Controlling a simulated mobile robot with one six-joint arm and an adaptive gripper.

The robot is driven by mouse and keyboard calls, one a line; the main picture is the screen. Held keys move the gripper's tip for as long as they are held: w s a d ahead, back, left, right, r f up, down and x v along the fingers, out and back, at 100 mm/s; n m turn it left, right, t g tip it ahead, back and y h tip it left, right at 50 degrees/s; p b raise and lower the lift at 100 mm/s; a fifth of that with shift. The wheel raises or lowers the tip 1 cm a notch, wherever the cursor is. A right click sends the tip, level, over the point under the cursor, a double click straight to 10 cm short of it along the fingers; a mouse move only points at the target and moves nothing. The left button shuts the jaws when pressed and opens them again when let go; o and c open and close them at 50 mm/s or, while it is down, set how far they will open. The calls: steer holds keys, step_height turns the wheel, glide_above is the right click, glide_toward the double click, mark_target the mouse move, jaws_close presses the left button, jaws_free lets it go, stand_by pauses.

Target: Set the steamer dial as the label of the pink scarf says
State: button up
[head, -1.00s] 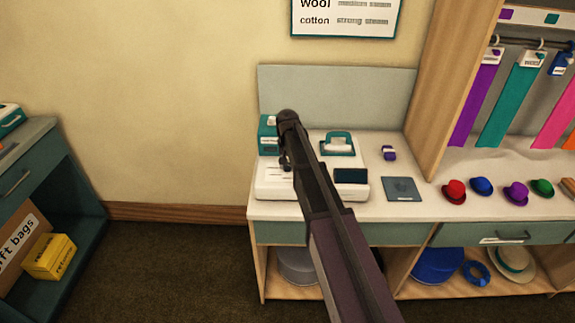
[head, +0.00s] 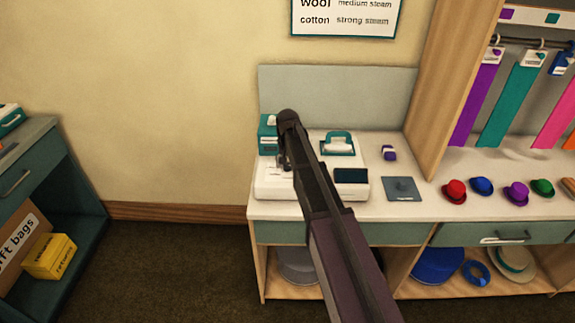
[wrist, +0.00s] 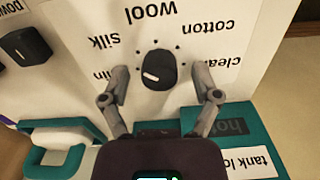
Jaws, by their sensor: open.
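The steamer (head: 262,187) is a white box on the left of the counter. Its black dial (wrist: 160,70) shows in the wrist view, and its white mark points left and slightly down, toward a word ending in "in" that a finger partly covers. Upside-down words "silk", "wool", "cotton" and a partly hidden "clean" ring the dial. My gripper (wrist: 160,74) is open, one finger on each side of the dial with gaps. In the head view my arm hides the dial. The pink scarf (head: 557,122) hangs at the right edge; I cannot read its label.
A teal tank (wrist: 225,130) and a teal handle (head: 337,143) are close to the dial. A dark panel (head: 351,176) is on the steamer's right. A wall chart (head: 347,15) lists wool as medium steam and cotton as strong steam. Small hats (head: 454,192) line the counter.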

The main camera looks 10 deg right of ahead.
mark_target(288, 165)
steer(key=shift+n, duration=0.5)
steer(key=n, duration=0.4)
steer(key=shift+n, duration=0.4)
steer(key=n, duration=0.3)
steer(key=shift+n, duration=0.4)
steer(key=shift+r+n, duration=0.15)
steer(key=shift+n, duration=0.15)
step_height(288, 165, up, 14)
steer(key=p, duration=1.4)
steer(key=s+d+f+m+b, duration=0.1)
steer(key=s+f+b, duration=0.3)
steer(key=s, duration=0.5)
steer(key=s+d+f+m+b, duration=0.2)
steer(key=s+f+m+b, duration=0.1)
steer(key=s, duration=0.6)
steer(key=s+d+f+m+b, duration=0.1)
steer(key=s+f+m+b, duration=0.2)
steer(key=s, duration=0.6)
step_height(288, 165, down, 3)
steer(key=shift+d+r+b, duration=0.1)
steer(key=shift+d+b, duration=0.05)
steer(key=shift+b, duration=1.1)
